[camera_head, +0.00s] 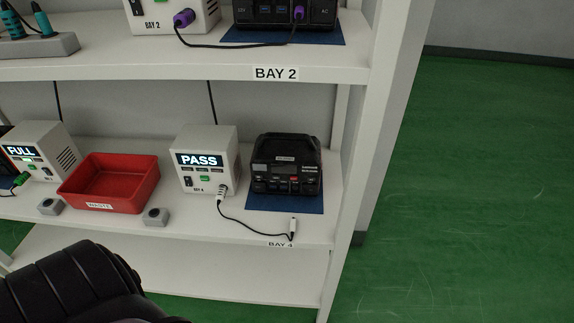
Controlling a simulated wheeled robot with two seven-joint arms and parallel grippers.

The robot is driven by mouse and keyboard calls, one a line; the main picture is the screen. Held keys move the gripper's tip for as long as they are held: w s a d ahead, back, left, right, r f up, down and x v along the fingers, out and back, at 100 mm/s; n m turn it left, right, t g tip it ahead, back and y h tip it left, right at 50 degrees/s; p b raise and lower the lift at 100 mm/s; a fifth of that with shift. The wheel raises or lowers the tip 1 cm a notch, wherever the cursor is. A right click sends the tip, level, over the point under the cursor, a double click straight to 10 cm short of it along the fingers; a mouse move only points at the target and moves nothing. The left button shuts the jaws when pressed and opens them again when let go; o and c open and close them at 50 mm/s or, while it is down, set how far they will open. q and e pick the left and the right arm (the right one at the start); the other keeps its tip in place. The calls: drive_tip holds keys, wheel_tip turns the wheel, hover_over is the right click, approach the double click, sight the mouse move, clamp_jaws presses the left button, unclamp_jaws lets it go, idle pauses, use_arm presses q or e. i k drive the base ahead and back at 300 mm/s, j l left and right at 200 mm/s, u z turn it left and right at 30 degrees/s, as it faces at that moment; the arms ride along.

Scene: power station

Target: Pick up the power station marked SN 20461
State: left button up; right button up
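A black power station (286,165) with a top handle sits on a blue mat (308,203) on the middle shelf, at Bay 4. It has a small pale label on its upper front, too small to read. Part of another dark unit shows at the far left edge. No serial number is legible. Neither of my grippers is in view.
A white tester (205,160) reading PASS stands left of the Bay 4 station. Its cable ends in a loose plug (293,228) at the shelf edge. A red bin (110,183) and a tester (42,150) reading FULL are further left. A shelf post (385,120) stands right; green floor lies beyond.

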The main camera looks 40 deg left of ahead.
sight(289, 160)
drive_tip(key=i+u, duration=0.1)
drive_tip(key=u, duration=0.4)
drive_tip(key=l+u, duration=0.1)
drive_tip(key=u, duration=0.4)
drive_tip(key=i+l+u, duration=0.1)
drive_tip(key=u, duration=0.4)
drive_tip(key=l+u, duration=0.1)
drive_tip(key=u, duration=0.4)
drive_tip(key=l+u, duration=0.15)
drive_tip(key=u, duration=0.35)
drive_tip(key=l+u, duration=0.3)
drive_tip(key=l, duration=0.15)
drive_tip(key=k+l+u, duration=0.1)
drive_tip(key=l+u, duration=0.15)
drive_tip(key=l, duration=0.2)
drive_tip(key=k+l+u, duration=0.1)
drive_tip(key=l+u, duration=0.2)
drive_tip(key=l, duration=0.15)
